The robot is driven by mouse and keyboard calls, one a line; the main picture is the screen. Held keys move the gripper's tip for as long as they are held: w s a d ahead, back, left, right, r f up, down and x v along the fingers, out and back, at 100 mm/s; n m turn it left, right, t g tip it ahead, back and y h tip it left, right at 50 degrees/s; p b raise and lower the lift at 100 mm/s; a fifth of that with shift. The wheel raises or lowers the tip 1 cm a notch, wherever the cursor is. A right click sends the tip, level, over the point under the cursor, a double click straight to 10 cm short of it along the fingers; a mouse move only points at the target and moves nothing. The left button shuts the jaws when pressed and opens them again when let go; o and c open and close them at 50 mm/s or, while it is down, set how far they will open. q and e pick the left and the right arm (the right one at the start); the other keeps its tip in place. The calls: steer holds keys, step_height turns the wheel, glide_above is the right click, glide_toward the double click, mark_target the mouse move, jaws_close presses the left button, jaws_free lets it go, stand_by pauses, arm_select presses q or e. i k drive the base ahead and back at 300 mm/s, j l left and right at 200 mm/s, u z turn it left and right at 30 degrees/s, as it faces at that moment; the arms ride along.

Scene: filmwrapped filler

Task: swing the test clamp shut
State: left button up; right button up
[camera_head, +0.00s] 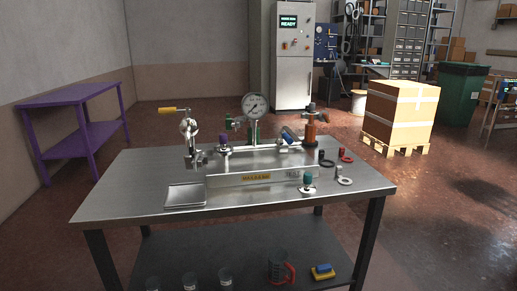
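A metal fixture with a yellow handle (168,109) stands upright at the left of the steel table. It looks like the test clamp, though I cannot be sure at this size. Its handle points left, and its jaw is too small to tell whether open or shut. A shallow metal tray (185,196) lies in front of it. A round dial gauge (254,105) stands behind a long bench unit with a yellow label (256,177). Neither of my grippers shows in the head view.
The steel table (130,185) has bare room at its left and front right. Black and red rings (345,154) lie at its right. A lower shelf holds beakers, a red-handled jug (280,268) and a yellow-blue item (322,272). A purple table (75,95) stands back left; a wrapped carton (400,112) stands right.

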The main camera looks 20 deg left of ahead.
mark_target(201, 159)
steer(key=j, duration=2.45)
